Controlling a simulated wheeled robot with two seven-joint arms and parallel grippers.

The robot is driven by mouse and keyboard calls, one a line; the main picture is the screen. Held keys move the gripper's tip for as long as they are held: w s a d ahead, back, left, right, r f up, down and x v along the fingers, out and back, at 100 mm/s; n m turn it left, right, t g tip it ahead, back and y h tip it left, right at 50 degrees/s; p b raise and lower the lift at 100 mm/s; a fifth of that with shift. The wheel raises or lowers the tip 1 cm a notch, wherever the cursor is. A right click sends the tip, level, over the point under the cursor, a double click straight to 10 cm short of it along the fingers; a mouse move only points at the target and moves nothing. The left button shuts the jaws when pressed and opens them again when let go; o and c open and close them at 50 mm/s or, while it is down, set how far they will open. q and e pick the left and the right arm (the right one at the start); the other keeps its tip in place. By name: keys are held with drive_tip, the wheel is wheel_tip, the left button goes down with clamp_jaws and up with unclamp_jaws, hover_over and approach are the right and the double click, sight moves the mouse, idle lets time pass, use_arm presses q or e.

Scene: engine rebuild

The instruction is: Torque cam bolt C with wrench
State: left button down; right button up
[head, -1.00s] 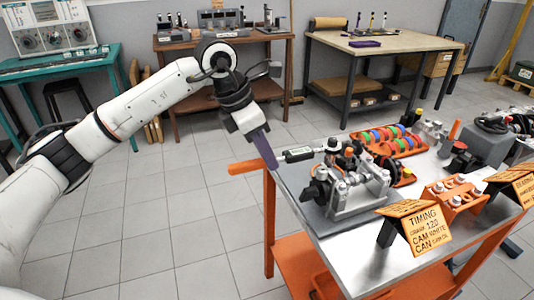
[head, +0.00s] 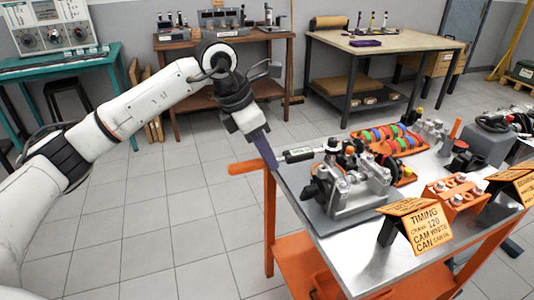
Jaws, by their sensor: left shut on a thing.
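The wrench lies roughly level and reaches right toward the engine assembly (head: 348,185), a grey metal fixture with shafts and an orange cap. I cannot tell cam bolt C apart from the other parts, nor whether the wrench head sits on a bolt. My right gripper is not in view.
An orange tray (head: 366,147) with coloured rings stands behind the engine. A timing sign (head: 428,224) and an orange block with bolts (head: 444,202) stand to its right. The floor on the left is clear.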

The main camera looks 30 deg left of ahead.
use_arm(q)
drive_tip(key=shift+f+b, duration=0.65)
drive_tip(key=shift+f, duration=0.25)
idle(0.7)
drive_tip(key=shift+w+a, duration=0.1)
drive_tip(key=shift+w+a+m+h+p, duration=0.3)
drive_tip(key=shift+w+a+m, duration=0.2)
drive_tip(key=shift+m, duration=0.1)
idle(0.6)
drive_tip(key=shift+w+a+m+g+p, duration=0.3)
drive_tip(key=shift+w+a+m+p, duration=0.15)
drive_tip(key=shift+w+a+m, duration=0.15)
drive_tip(key=shift+w+r, duration=0.1)
drive_tip(key=shift+w, duration=0.05)
drive_tip(key=shift+w+a+m+p, duration=0.45)
drive_tip(key=shift+w+m, duration=0.05)
drive_tip(key=shift+w, duration=0.05)
drive_tip(key=shift+w+a+m+g+h+p, duration=0.2)
drive_tip(key=shift+w+a+m+p, duration=0.1)
drive_tip(key=shift+w+m+p, duration=0.2)
drive_tip(key=shift+w+a+m+g+h+p, duration=0.2)
drive_tip(key=shift+w+a+m+p, duration=0.15)
drive_tip(key=shift+w, duration=0.2)
idle(2.8)
